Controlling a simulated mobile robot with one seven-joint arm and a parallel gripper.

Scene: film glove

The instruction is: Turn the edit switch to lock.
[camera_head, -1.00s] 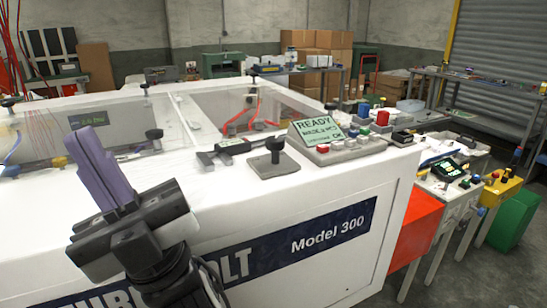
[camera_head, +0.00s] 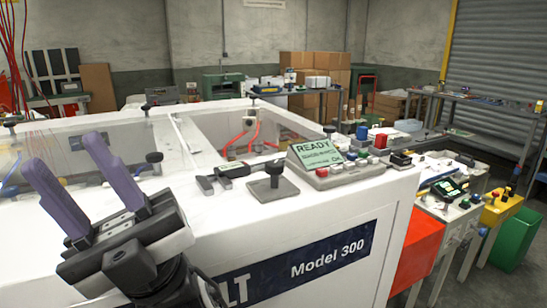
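I cannot tell which control is the edit switch; no such label is legible. A grey control panel (camera_head: 340,177) with a lit screen (camera_head: 318,155) reading READY and several red and white buttons sits on the right end of the white machine top. Left of it, a black knob (camera_head: 274,170) stands upright on a grey square plate. My gripper (camera_head: 65,153) is at the lower left, in front of the machine and well left of the panel and knob. Its two purple fingers are spread apart with nothing between them.
The white machine (camera_head: 400,205) marked Model 300 fills the foreground. A black caliper-like tool (camera_head: 228,173) lies left of the knob. Other black knobs stand around the machine's recesses. An orange-red box (camera_head: 417,243) and a cluttered bench (camera_head: 450,203) are at the right.

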